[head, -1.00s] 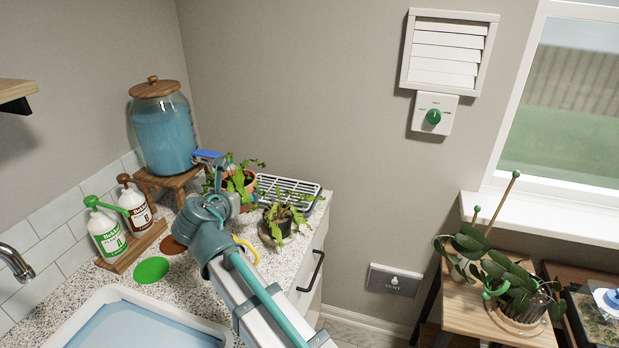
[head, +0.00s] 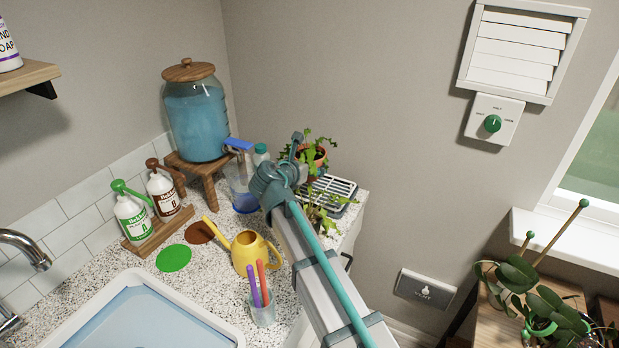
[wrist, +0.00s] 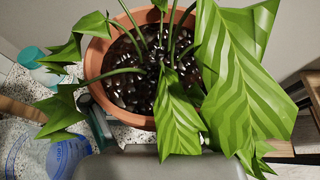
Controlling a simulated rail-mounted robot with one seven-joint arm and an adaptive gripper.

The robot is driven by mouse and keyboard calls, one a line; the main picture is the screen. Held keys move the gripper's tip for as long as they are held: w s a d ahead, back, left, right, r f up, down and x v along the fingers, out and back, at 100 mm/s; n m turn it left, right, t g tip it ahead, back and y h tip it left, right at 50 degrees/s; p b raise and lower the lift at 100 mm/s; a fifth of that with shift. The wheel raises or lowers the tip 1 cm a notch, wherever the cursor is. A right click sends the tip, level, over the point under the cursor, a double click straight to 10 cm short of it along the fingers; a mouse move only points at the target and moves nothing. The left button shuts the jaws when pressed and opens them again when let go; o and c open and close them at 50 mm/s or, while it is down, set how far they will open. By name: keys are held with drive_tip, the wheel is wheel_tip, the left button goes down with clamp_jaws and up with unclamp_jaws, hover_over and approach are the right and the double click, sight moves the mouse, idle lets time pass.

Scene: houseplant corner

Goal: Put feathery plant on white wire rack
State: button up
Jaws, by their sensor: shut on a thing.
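The feathery plant (head: 318,146), with jagged green leaves in a terracotta pot, is held up near the back of the counter. In the head view it overlaps the back left of the white wire rack (head: 345,186); the pot's base is hidden, so I cannot tell whether it touches. My gripper (head: 294,158) is shut on the pot, its fingers mostly hidden. In the wrist view the terracotta pot (wrist: 98,92), with dark pebbles and broad striped leaves, stands just beyond the grey gripper body.
Another leafy plant (head: 322,214) stands before the rack, partly hidden by my arm. A yellow watering can (head: 250,252), a cup of pens (head: 262,314) and a clear bottle with a blue top (head: 238,165) are left of my arm. The wooden-lidded jar (head: 195,118) stands behind.

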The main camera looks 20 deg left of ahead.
drive_tip(key=w+f, duration=0.1)
drive_tip(key=w+a+f, duration=0.1)
drive_tip(key=w+f, duration=0.1)
drive_tip(key=w+a+f+p, duration=0.1)
drive_tip(key=f, duration=0.1)
drive_tip(key=shift+w+f, duration=0.25)
drive_tip(key=shift+f, duration=1.75)
drive_tip(key=shift+f, duration=0.1)
drive_tip(key=o, duration=1.6)
drive_tip(key=shift+c, duration=0.2)
drive_tip(key=b+v, duration=0.1)
drive_tip(key=v, duration=0.6)
drive_tip(key=shift+s, duration=0.2)
